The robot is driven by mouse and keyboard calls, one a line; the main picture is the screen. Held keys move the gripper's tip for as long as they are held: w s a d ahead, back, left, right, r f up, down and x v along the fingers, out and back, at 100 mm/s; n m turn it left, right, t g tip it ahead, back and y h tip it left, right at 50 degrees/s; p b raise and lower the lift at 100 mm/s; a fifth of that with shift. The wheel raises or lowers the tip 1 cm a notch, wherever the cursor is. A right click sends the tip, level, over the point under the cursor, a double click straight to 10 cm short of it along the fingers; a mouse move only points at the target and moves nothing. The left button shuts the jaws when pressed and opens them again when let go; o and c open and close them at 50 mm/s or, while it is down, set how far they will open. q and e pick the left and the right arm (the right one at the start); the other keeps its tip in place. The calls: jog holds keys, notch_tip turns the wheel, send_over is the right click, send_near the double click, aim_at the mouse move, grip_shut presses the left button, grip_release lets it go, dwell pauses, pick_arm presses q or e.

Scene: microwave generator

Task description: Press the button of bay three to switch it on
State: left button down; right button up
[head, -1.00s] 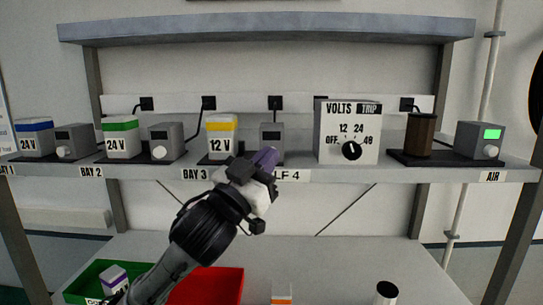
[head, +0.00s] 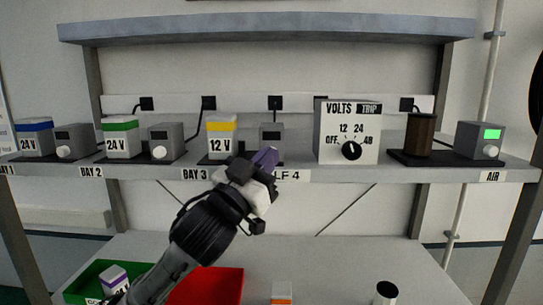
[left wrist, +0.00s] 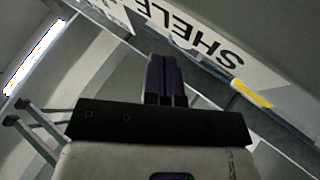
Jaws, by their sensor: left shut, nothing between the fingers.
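Bay three is marked by a BAY 3 label (head: 194,174) on the shelf edge. A yellow-topped 12 V block (head: 221,143) stands there, with a grey box (head: 271,138) to its right. The lower front of that grey box, where the other bays' boxes carry a round white button, is hidden behind my left gripper. My left gripper (head: 266,157) is shut and empty, its purple fingertips in front of the shelf edge below the grey box. The left wrist view shows the shut fingers (left wrist: 165,80) near the shelf label (left wrist: 190,38). I cannot tell whether they touch anything. My right gripper is out of view.
Bays one and two hold 24 V blocks (head: 121,139) and grey boxes (head: 165,143). A white VOLTS dial box (head: 347,120), a brown cylinder (head: 419,136) and a green-screened AIR box (head: 480,141) stand to the right. Below are green and red trays (head: 219,287) and a dark-mouthed cup (head: 386,293).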

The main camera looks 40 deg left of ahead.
pick_arm(q)
jog(key=shift+w+a, duration=0.1)
jog(key=shift+w, duration=0.05)
dwell(0.6)
jog(key=shift+w+a, duration=0.2)
jog(key=shift+w, duration=0.05)
jog(key=shift+w+a, duration=0.25)
jog(key=shift+w, duration=0.1)
dwell(0.8)
jog(key=shift+w+a+f, duration=0.45)
dwell(1.0)
jog(key=shift+d, duration=0.15)
jog(key=shift+s+d+r, duration=0.3)
jog(key=shift+s+d, duration=0.1)
jog(key=shift+s, duration=0.2)
jog(key=s+d, duration=0.4)
jog(key=shift+s+r, duration=0.15)
jog(key=shift+s, duration=0.25)
